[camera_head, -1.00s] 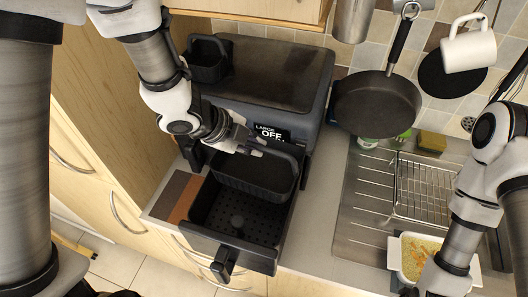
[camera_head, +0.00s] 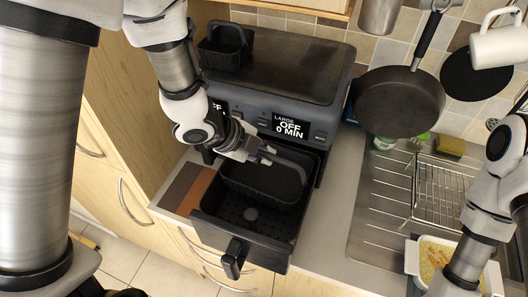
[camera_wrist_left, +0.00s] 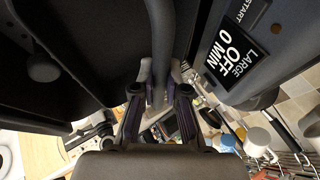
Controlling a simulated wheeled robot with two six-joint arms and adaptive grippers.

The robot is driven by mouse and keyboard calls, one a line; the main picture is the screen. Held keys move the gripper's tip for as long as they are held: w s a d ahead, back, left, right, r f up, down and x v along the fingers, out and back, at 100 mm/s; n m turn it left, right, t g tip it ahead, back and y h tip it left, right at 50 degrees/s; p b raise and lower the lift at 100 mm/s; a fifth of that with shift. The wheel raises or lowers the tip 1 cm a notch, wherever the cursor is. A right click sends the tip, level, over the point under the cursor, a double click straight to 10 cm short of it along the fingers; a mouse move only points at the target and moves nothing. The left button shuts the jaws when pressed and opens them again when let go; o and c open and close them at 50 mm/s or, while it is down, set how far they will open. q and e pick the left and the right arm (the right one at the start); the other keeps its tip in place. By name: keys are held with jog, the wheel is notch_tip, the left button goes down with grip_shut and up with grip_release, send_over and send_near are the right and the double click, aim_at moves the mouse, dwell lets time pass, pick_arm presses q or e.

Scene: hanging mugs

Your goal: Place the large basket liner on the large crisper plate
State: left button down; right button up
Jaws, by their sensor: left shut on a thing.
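The large basket liner (camera_head: 262,185) is a black, rounded tray with a raised handle. My left gripper (camera_head: 264,154) is shut on its handle, which runs between the fingers in the left wrist view (camera_wrist_left: 160,60). The large crisper plate (camera_head: 232,208) is black and perforated, with a round knob, and lies inside the pulled-out drawer. The liner is over the back part of the plate and hides it there. I cannot tell whether the liner's underside touches the plate. My right gripper is not in view; only my right arm shows.
The air fryer (camera_head: 280,70) stands behind the drawer (camera_head: 200,225), its display reading LARGE OFF 0 MIN. A small black basket (camera_head: 222,47) sits on top. A pan (camera_head: 398,100) hangs on the right, above a sink with a wire rack (camera_head: 440,190) and a food dish (camera_head: 412,258).

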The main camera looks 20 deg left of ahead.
aim_at(271, 175)
pick_arm(q)
jog(key=shift+w+d+f+b, duration=0.1)
jog(key=shift+f+b, duration=1.25)
jog(key=shift+f, duration=0.35)
jog(key=shift+w+d+f+b, duration=0.1)
jog(key=shift+f+b, duration=1.2)
jog(key=shift+f, duration=0.4)
jog(key=shift+s+a+f, duration=0.1)
jog(key=shift+f, duration=0.2)
jog(key=c, duration=0.8)
grip_release()
jog(key=shift+r, duration=0.15)
jog(key=v, duration=1.1)
jog(key=shift+s+a+r, duration=0.2)
jog(key=shift+a+r, duration=0.05)
